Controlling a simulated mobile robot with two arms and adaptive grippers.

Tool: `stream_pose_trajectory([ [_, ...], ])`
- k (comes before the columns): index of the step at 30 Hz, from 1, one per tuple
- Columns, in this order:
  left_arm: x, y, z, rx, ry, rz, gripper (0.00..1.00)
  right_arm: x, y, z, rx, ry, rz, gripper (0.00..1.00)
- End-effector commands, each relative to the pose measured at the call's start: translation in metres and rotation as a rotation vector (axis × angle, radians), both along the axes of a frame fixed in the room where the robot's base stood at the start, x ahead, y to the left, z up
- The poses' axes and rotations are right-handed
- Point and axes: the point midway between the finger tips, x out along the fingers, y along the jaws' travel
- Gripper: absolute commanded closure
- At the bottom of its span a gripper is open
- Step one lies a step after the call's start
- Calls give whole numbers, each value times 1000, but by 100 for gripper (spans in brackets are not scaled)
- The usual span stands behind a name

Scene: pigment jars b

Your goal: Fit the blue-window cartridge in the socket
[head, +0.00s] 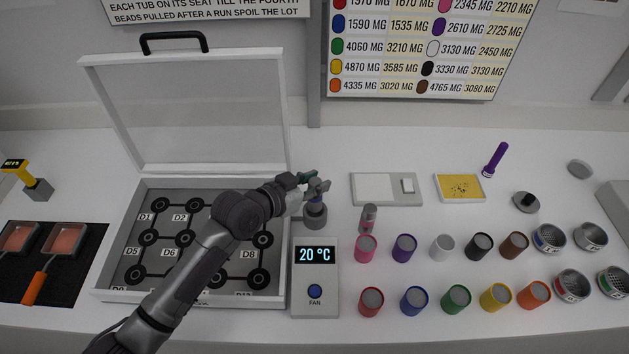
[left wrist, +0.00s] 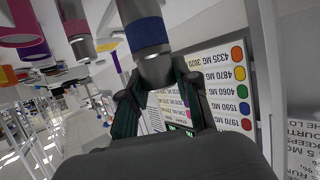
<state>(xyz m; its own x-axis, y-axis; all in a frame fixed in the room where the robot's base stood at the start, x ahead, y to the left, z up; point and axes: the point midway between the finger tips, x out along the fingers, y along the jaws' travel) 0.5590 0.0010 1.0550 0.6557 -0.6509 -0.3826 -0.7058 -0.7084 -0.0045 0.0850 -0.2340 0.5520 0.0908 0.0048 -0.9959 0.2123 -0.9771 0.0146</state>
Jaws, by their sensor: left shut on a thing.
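My left gripper (head: 318,186) is shut on the blue-window cartridge, a grey cylinder with a blue band (head: 315,199). In the left wrist view the cartridge (left wrist: 147,33) stands between my fingers (left wrist: 158,98), its blue band clear of them. In the head view a wider dark grey round piece, apparently the socket (head: 315,215), is directly below the cartridge, behind the display box. I cannot tell whether the cartridge is inside it or just above it. A similar slim grey cylinder (head: 368,217) stands to the right. My right gripper is not in view.
An open case (head: 125,290) with labelled seats lies left, under my arm. A display box reading 20 °C (head: 315,275) stands in front. Several coloured jars (head: 456,298) and metal bowls (head: 551,238) fill the right.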

Motion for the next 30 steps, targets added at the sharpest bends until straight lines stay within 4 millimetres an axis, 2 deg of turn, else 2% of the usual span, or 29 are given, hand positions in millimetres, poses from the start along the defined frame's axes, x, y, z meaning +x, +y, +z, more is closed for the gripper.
stream_pose_trajectory([
  [19,0,-1,0,-1,-1,0,100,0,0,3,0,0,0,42],
  [30,0,-1,-8,-1,-1,0,100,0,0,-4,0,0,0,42],
])
